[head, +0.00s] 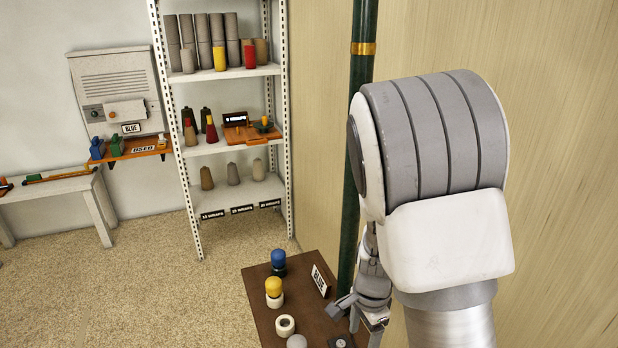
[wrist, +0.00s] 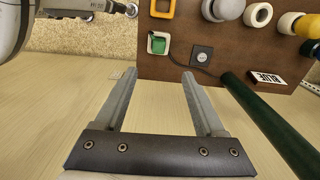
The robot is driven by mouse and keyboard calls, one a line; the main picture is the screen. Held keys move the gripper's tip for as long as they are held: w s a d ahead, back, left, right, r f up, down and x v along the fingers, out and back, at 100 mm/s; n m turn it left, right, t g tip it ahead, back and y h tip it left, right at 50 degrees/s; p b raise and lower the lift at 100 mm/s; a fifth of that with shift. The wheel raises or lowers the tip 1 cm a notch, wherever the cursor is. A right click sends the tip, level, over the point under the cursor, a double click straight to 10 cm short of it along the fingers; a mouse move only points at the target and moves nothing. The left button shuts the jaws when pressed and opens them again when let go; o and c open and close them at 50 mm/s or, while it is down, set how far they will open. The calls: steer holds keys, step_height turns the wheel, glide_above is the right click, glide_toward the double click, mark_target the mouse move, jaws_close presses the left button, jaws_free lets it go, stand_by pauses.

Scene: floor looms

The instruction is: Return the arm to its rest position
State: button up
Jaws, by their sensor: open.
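My gripper (wrist: 158,76) is open, with nothing between its two fingers in the wrist view. In the head view, my gripper (head: 362,312) hangs below my bent arm at the right edge of a small brown table (head: 262,312), partly hidden by the arm. In the wrist view, the fingertips lie near the edge of the brown table (wrist: 175,68); whether they touch it, I cannot tell.
A dark green pole (head: 357,130) stands close beside my arm, before a wooden wall (head: 560,120). The table bears a blue-topped piece (head: 278,260), a yellow-topped piece (head: 273,288), a white ring (head: 285,325) and a BLUE sign (head: 320,281). A white shelf (head: 225,148) stands behind.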

steer(key=s+a+r+n+t+y, duration=0.15)
steer(key=r+n, duration=0.25)
steer(key=r, duration=0.4)
steer(key=s+r+n+t, duration=0.1)
steer(key=s+r+n, duration=0.2)
steer(key=r, duration=0.6)
steer(key=s+d+r+n+t+h+p, duration=0.1)
steer(key=s+r+n+t, duration=0.2)
steer(key=s+r+n, duration=0.4)
step_height(320, 180, up, 2)
steer(key=shift+s+d+h, duration=0.35)
steer(key=shift+s+d, duration=0.05)
steer(key=shift+s, duration=0.8)
steer(key=shift+a, duration=0.15)
